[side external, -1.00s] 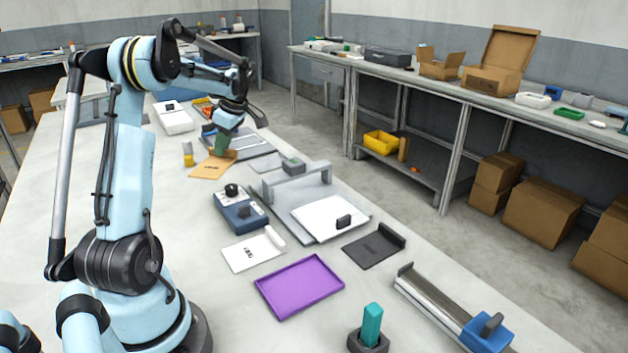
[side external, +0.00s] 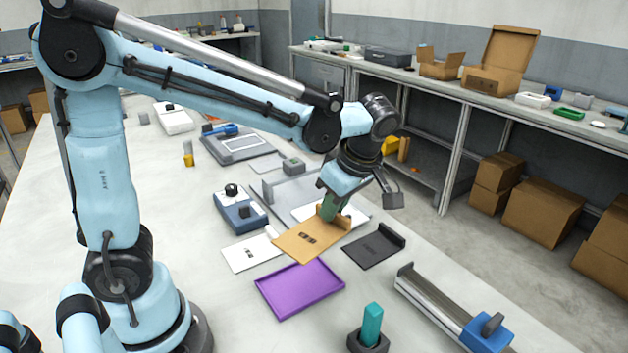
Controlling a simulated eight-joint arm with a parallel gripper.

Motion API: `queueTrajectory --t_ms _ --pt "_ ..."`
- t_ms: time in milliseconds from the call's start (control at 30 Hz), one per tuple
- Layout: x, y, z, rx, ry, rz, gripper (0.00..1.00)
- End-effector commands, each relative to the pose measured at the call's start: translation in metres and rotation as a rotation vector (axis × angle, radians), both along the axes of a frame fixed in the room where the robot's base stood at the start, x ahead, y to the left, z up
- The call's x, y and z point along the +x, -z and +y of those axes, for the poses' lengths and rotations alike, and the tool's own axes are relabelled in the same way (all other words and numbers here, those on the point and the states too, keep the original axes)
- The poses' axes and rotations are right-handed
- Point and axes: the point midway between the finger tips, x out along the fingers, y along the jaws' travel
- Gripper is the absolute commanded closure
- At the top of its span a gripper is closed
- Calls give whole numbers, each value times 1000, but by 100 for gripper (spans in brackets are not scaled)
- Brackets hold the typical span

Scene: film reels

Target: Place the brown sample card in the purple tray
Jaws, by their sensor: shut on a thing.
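My gripper (side external: 327,209) is shut on the raised tab of the brown sample card (side external: 307,240). The card is held above the table, just behind the purple tray, between the white card and the black card. The purple tray (side external: 299,290) lies flat and empty on the table, in front of the held card. The card hides part of the things behind it.
A white card (side external: 247,255) lies left of the held card and a black card (side external: 374,250) lies right. A blue box (side external: 238,215) stands behind. A teal block in a dark holder (side external: 371,325) and a metal rail (side external: 440,305) stand front right.

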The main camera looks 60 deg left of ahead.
Motion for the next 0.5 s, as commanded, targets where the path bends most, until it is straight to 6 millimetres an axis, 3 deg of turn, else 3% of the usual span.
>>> queueTrajectory --t_ms 33,200,333,500 --pt "-10 0 -20 2 41 0 100" --pt "-41 3 -65 8 132 1 100" --pt "-62 4 -86 13 183 2 100" --pt "-77 6 -99 16 218 1 100"
